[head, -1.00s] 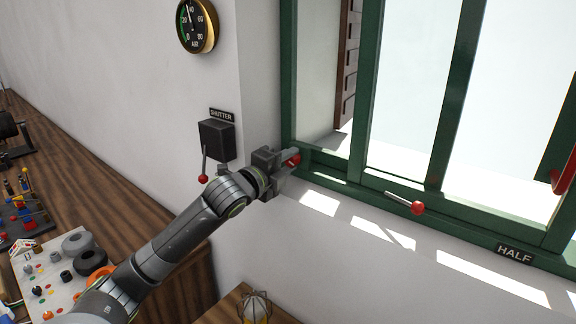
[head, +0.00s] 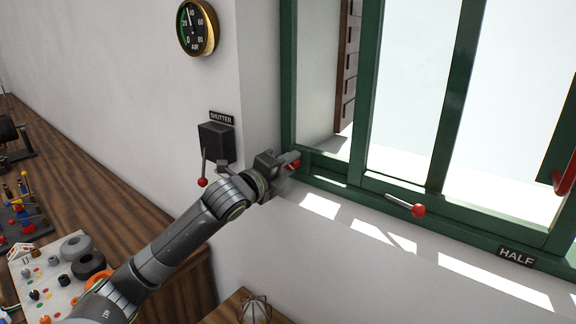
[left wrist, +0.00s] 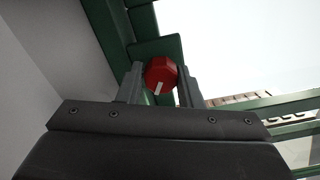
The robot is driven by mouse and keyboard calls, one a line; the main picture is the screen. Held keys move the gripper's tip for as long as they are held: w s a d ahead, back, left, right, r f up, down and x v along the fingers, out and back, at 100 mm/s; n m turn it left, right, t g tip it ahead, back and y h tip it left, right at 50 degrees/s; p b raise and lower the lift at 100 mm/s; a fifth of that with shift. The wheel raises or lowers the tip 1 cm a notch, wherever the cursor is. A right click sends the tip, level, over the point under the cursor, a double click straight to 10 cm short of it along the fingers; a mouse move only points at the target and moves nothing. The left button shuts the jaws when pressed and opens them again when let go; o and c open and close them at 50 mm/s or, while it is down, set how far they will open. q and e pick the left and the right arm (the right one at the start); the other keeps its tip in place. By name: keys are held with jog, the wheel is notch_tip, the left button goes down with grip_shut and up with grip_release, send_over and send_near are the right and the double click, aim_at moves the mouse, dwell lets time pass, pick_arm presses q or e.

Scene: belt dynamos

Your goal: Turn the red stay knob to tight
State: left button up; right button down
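The red stay knob (head: 295,165) is on the lower left corner of the green window frame. In the left wrist view the red knob (left wrist: 160,74) is faceted, with a short white mark on its face, slightly tilted from upright. My left gripper (head: 290,161) is at the knob, with one finger on each side of it. In the left wrist view the fingers (left wrist: 160,80) appear to press against the knob's sides. The knob is partly hidden by the fingers in the head view. My right gripper is not in view.
A lever with a red ball (head: 418,210) sits on the sill, near a HALF plate (head: 516,256). A black shutter box (head: 216,142) with a red-tipped lever is on the wall left of my gripper. An air gauge (head: 197,27) hangs above. A bench (head: 110,187) runs at left.

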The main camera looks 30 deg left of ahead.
pick_arm(q)
jog(key=o, duration=0.4)
jog(key=shift+s+a, duration=0.1)
jog(key=shift+s, duration=0.35)
jog(key=shift+s+a+p, duration=0.2)
jog(key=shift+s+p, duration=0.8)
jog(key=shift+s, duration=1.75)
jog(key=shift+s+a+p, duration=0.2)
jog(key=shift+s+p, duration=0.85)
jog(key=shift+s, duration=1.75)
jog(key=shift+s+a+p, duration=0.2)
jog(key=shift+s+p, duration=0.8)
jog(key=shift+s, duration=1.75)
